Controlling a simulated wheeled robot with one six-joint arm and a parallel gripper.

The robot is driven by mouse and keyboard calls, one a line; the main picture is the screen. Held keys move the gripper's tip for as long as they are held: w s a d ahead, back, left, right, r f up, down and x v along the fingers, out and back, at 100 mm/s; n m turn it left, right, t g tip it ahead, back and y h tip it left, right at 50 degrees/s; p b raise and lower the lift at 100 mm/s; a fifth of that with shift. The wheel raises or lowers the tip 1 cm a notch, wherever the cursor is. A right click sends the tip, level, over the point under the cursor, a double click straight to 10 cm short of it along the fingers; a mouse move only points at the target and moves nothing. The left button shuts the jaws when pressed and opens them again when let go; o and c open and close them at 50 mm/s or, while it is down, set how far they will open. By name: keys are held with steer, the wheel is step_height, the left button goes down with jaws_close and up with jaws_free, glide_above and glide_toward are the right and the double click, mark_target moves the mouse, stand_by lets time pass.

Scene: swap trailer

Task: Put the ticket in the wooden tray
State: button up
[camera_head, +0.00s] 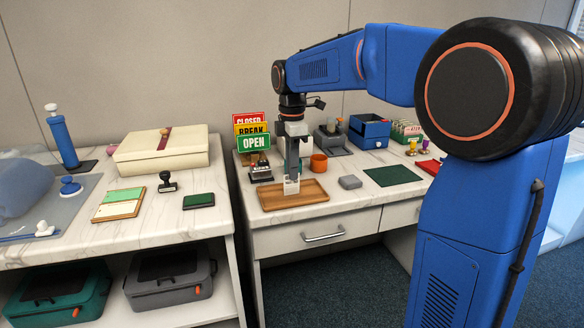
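The wooden tray (316,193) lies flat on the right-hand counter near its front left corner. My gripper (291,178) points straight down over the middle of the tray. A small pale card, which looks like the ticket (291,188), stands upright at my fingertips, and the fingers appear shut on it. The ticket's lower edge is at or just above the tray floor; I cannot tell whether it touches. My gripper hides part of the tray's back edge.
Behind the tray stand a CLOSED/BREAK/OPEN sign stack (252,133), a dark stamp (261,172) and an orange cup (318,162). A grey block (350,182) and a green mat (391,175) lie to the right. A gap separates the left counter (180,222).

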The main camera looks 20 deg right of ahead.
steer(key=shift+r, duration=0.1)
step_height(320, 180, up, 12)
steer(key=s+d+f+m+t, duration=0.15)
steer(key=s+f+m, duration=0.3)
steer(key=s, duration=0.45)
steer(key=s+d+f+m+t, duration=0.1)
steer(key=s+d+f+m, duration=0.3)
steer(key=s, duration=0.5)
steer(key=s+d+f+m+t, duration=0.1)
steer(key=s+f+m+t, duration=0.1)
steer(key=s+f+m, duration=0.7)
steer(key=s+f, duration=0.4)
steer(key=s, duration=0.2)
steer(key=shift+s+d+f, duration=0.2)
steer(key=shift+d+f, duration=0.05)
steer(key=shift+f, duration=0.05)
steer(key=shift+o, duration=0.4)
steer(key=shift+m, duration=0.25)
